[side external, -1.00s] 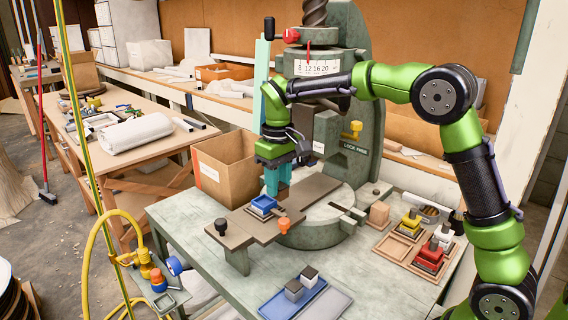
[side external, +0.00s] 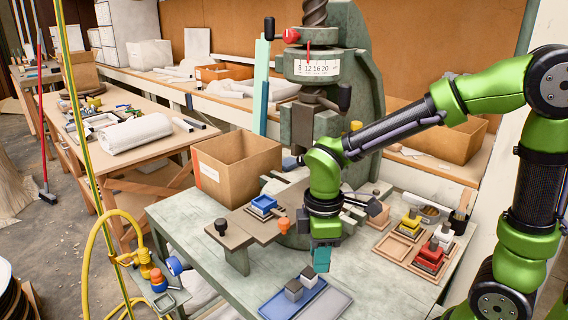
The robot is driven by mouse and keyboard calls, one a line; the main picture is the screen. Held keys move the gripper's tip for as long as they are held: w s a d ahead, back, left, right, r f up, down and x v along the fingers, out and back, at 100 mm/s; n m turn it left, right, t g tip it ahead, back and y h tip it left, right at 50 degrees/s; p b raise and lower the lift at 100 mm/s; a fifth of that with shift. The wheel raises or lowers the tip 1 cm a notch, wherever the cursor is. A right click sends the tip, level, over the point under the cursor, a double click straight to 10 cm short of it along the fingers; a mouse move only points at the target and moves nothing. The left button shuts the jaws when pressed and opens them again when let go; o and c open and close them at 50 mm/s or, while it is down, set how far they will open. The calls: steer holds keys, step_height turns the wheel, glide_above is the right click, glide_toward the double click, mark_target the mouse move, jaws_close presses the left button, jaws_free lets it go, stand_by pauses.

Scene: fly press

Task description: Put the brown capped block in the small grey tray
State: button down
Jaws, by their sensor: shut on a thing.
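My gripper (side external: 321,268) has teal fingers pointing down. That tray lies near the front edge of the green-grey bench, right beside a blue tray, and looks empty. I cannot make out a brown cap anywhere in this view. Two grey blocks stand in the blue tray: a near one (side external: 294,290) and a far one with a dark top (side external: 309,275), close to the left of my fingers.
The blue tray (side external: 277,308) adjoins the grey one. The fly press (side external: 320,95) rises behind, with a blue piece (side external: 263,204) on its plate. A wooden tray (side external: 400,248) with red, yellow and white pieces is at right. The bench's front left is clear.

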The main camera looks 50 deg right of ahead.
steer(key=f+n, duration=0.2)
steer(key=f, duration=0.1)
steer(key=s+a+f+n, duration=0.1)
steer(key=f+n, duration=0.2)
steer(key=f, duration=0.1)
steer(key=s+a+f+n, duration=0.1)
steer(key=f+n, duration=0.2)
steer(key=f, duration=0.1)
steer(key=shift+s+f, duration=0.15)
steer(key=shift+f, duration=0.1)
steer(key=shift+d+f, duration=0.1)
steer(key=shift+f, duration=0.05)
steer(key=c, duration=0.8)
jaws_free()
